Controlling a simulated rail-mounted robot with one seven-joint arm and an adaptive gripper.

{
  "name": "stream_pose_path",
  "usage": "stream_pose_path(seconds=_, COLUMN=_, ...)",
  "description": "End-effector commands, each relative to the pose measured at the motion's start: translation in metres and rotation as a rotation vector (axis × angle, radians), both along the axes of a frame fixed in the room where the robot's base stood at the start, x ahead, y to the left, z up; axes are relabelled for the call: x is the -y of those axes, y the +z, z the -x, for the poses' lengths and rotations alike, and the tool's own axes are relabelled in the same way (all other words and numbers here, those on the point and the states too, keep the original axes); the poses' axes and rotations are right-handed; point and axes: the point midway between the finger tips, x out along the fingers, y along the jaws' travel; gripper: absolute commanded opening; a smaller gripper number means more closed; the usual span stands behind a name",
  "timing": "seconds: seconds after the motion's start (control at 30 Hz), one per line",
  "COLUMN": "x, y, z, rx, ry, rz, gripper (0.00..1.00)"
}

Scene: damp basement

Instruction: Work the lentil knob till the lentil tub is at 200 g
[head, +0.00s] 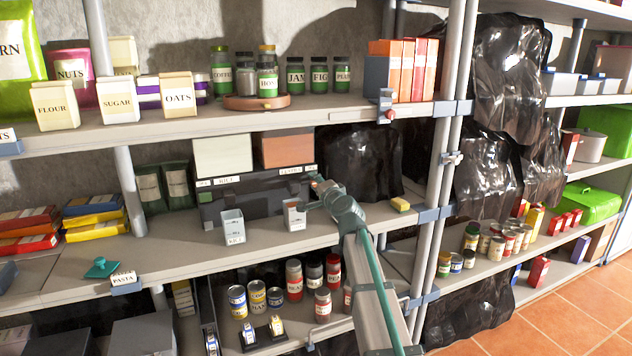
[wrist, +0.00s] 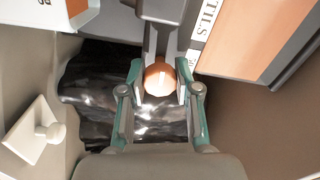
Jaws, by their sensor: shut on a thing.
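The dispenser (head: 260,196) is a dark body with a pale rice hopper (head: 223,156) and an orange-brown lentil hopper (head: 288,151). My gripper (head: 317,186) is at its right front, under the lentil hopper. In the wrist view my gripper (wrist: 160,82) is shut on the round orange lentil knob (wrist: 160,77), a fingertip on each side. The lentil tub (head: 295,216) stands on the shelf in front of the dispenser, left of my gripper. A white, marked container with orange showing, apparently this tub (wrist: 38,22), is cut off at upper left in the wrist view. Its fill level cannot be read.
The rice tub (head: 233,228) stands left of the lentil tub. Black plastic sheeting (head: 362,160) hangs behind. Jars stand on the shelf above, cans below. A shelf post (head: 432,180) rises right of my arm.

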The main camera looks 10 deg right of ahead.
Motion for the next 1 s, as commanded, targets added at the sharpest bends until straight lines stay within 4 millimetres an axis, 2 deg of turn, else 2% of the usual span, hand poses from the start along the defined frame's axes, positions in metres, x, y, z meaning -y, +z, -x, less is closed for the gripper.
stream_pose_path(seconds=0.57, x=0.0003, y=-0.0002, z=0.0, rx=-0.008, ry=0.0, rz=-0.034, gripper=0.0)
stream_pose_path(seconds=0.6, x=0.0003, y=-0.0002, z=0.0, rx=-0.007, ry=0.0, rz=-0.033, gripper=0.37)
stream_pose_path(seconds=0.7, x=0.0002, y=-0.0003, z=0.0001, rx=-0.007, ry=0.0, rz=-0.033, gripper=0.53)
stream_pose_path(seconds=0.73, x=0.0002, y=-0.0002, z=0.0001, rx=-0.007, ry=0.0, rz=-0.033, gripper=0.58)
stream_pose_path(seconds=1.0, x=0.0001, y=-0.0002, z=0.0001, rx=-0.007, ry=0.0, rz=-0.033, gripper=0.58)
